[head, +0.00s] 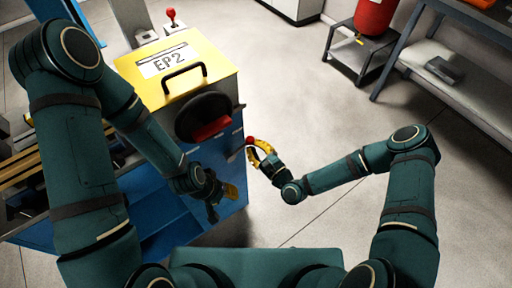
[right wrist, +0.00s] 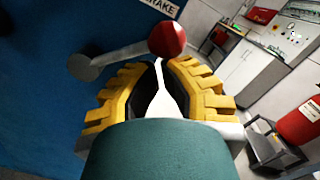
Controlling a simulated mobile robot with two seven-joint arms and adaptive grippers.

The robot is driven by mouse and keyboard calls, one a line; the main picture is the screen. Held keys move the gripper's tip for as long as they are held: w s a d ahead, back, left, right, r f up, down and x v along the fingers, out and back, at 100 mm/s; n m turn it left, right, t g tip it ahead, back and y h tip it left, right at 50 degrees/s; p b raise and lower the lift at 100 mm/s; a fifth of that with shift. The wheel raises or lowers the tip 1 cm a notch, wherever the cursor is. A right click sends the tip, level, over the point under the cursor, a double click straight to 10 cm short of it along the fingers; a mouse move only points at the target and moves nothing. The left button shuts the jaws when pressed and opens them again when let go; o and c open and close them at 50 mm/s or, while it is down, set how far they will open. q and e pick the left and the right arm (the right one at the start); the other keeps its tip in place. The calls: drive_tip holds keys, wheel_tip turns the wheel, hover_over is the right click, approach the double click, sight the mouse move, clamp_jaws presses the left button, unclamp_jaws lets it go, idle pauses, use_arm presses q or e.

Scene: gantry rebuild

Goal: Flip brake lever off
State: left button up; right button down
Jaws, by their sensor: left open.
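The brake lever is a grey bar (right wrist: 120,54) with a red ball knob (right wrist: 166,39) on the blue side panel of the machine, below a sign partly reading "BRAKE" (right wrist: 165,5). The bar runs from its pivot at left, slightly up to the knob at right. In the head view the knob (head: 250,140) shows at the panel's right edge. My right gripper (right wrist: 164,66) has its yellow fingers apart, with the knob just past the fingertips; contact cannot be told. My left gripper (head: 230,191) is open, in front of the blue cabinet, lower left of the right one.
The machine has a yellow top (head: 195,62) marked EP2, a black handle (head: 184,78) and a dark round part (head: 203,115) on its front. A red-knobbed stick (head: 171,15) stands behind. A shelf (head: 465,85) and red cylinder (head: 375,15) stand at right. Floor between is clear.

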drive_tip(key=a+r+n, duration=0.1)
drive_tip(key=n, duration=0.1)
drive_tip(key=s+r+n, duration=0.1)
drive_tip(key=n, duration=0.1)
drive_tip(key=s+a+r+n, duration=0.1)
drive_tip(key=n, duration=0.1)
drive_tip(key=shift+a+r+g, duration=0.25)
drive_tip(key=shift+a+g, duration=0.05)
drive_tip(key=shift+g, duration=0.1)
use_arm(q)
drive_tip(key=shift+r, duration=0.15)
use_arm(e)
drive_tip(key=shift+s+a+r+n, duration=0.15)
drive_tip(key=shift+a+n, duration=0.15)
drive_tip(key=shift+n, duration=0.3)
drive_tip(key=shift+s+a+r+n, duration=0.15)
drive_tip(key=shift+a+n, duration=0.1)
drive_tip(key=shift+n, duration=0.35)
drive_tip(key=shift+f, duration=0.1)
